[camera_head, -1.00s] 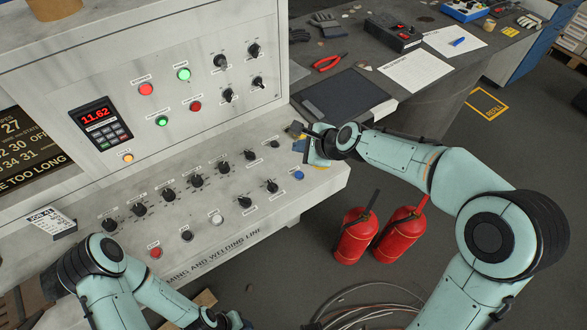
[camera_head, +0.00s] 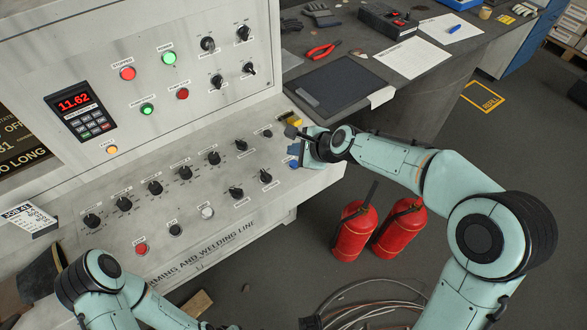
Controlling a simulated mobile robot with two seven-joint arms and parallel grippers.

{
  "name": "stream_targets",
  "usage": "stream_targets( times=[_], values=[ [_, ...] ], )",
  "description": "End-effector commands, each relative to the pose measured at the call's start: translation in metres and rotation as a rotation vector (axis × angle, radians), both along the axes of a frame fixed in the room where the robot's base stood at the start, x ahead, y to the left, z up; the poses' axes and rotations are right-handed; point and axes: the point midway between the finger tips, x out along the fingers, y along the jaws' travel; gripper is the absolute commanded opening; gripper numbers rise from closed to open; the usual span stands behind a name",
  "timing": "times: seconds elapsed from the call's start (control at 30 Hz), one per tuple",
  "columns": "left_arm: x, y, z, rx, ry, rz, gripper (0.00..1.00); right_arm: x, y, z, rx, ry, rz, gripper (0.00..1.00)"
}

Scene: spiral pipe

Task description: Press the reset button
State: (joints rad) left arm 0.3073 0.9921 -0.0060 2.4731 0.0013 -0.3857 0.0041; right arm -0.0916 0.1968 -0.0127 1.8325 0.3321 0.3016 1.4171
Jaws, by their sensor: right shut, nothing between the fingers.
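The control desk (camera_head: 150,222) has a sloped panel of knobs and buttons. A small blue button (camera_head: 294,164) sits at the panel's right end; its label is too small to read. My right gripper (camera_head: 292,141) reaches in from the right and is shut and empty. Its fingers are over the panel's right end, close to the blue button in the picture; I cannot tell whether they touch. My left arm is at the bottom left, and its gripper is out of view.
Black knobs (camera_head: 213,158) line the panel, with a red button (camera_head: 140,249) and a white button (camera_head: 207,212) near its front edge. A lit display (camera_head: 75,102) reads 11.62. Fire extinguishers (camera_head: 354,230) stand on the floor below my right arm. A dark workbench (camera_head: 430,62) is behind.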

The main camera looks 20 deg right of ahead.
Motion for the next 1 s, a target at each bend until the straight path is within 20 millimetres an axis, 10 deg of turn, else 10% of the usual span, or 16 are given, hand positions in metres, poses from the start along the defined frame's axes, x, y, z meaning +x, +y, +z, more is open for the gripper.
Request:
stream_targets(
  times=[1.0],
  values=[
    [-0.005, 0.000, -0.018, 0.000, 0.006, 0.000, 0.43, 0.000, 0.000, -0.022, -0.001, 0.000, 0.001, 0.00]
  ],
)
